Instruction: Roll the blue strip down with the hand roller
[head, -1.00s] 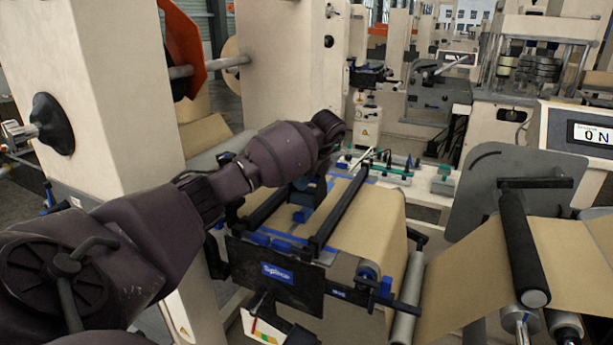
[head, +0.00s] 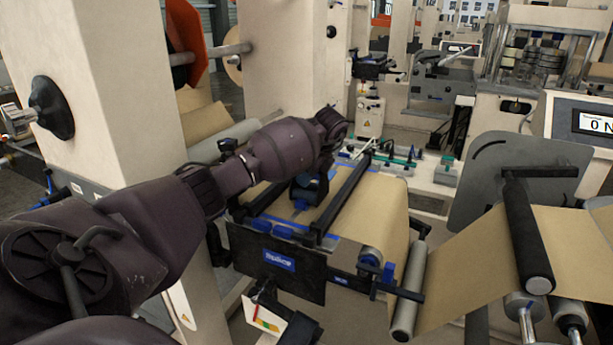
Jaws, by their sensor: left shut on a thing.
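My left arm reaches in from the left over the splice table, its wrist bent down. My left gripper (head: 312,180) is low between the two dark bars and largely hidden by its own wrist. It is shut on a dark and blue thing, seemingly the hand roller (head: 306,194), at or just above the brown web; contact cannot be told. Thin blue strip pieces (head: 285,226) show on the web near the front edge, and a blue line also shows at the far side. The middle is hidden by the arm and bars. My right gripper is not in view.
Dark bars (head: 343,200) flank the gripper on the table. Brown kraft web (head: 380,210) runs over the table and up past rollers (head: 526,245) at right. A dark panel with a blue label (head: 279,260) hangs in front. A beige column (head: 120,110) stands at left.

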